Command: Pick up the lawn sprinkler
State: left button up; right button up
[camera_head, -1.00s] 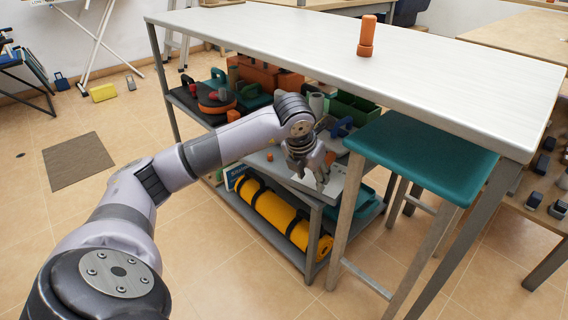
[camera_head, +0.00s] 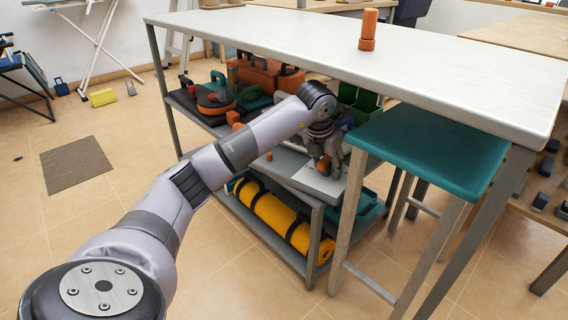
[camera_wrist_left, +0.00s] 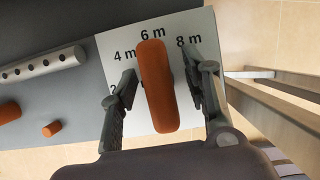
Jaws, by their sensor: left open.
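In the left wrist view an orange oblong piece (camera_wrist_left: 157,88) stands over a white plate (camera_wrist_left: 190,22) marked "4 m", "6 m" and "8 m". A grey bar (camera_wrist_left: 45,65) with a row of holes, which looks like a sprinkler bar, lies to the left, with small orange parts (camera_wrist_left: 52,129) near it. I cannot tell whether these all form one lawn sprinkler. My left gripper (camera_wrist_left: 161,80) is open, with one finger on each side of the orange piece and gaps showing. In the head view my left gripper (camera_head: 325,160) is low at the shelf, partly hiding the orange piece.
The white tabletop (camera_head: 300,40) overhangs the shelves and carries an orange cylinder (camera_head: 368,30). A teal stool (camera_head: 435,145) stands close right of the gripper. A yellow roll (camera_head: 270,215) lies on the bottom shelf. Tools and cases crowd the shelf to the left.

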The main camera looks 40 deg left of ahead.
pick_arm(q)
jog(key=shift+c, duration=0.2)
grip_shut()
dwell(0.3)
jog(key=shift+r, duration=0.1)
